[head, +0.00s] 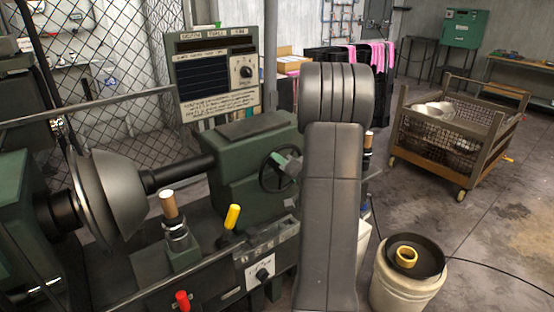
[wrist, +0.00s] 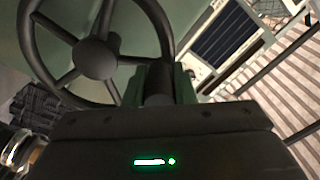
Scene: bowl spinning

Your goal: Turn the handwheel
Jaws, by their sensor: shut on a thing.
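The dark handwheel (head: 268,180) is on the right end of the green lathe's tailstock (head: 235,158). In the wrist view the handwheel (wrist: 97,58) fills the upper left, with its round hub and several spokes showing. My gripper (head: 284,160) is at the upper right part of the wheel, partly hidden behind my arm in the head view. In the wrist view my gripper (wrist: 158,88) is shut on a short dark handle (wrist: 158,75) at the wheel's lower right rim. The fingertips are mostly hidden by the gripper body.
A grey bowl (head: 116,190) is mounted at the lathe's left. A white bucket (head: 392,290) is at lower right, and a mesh cart (head: 455,135) stands behind on open floor.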

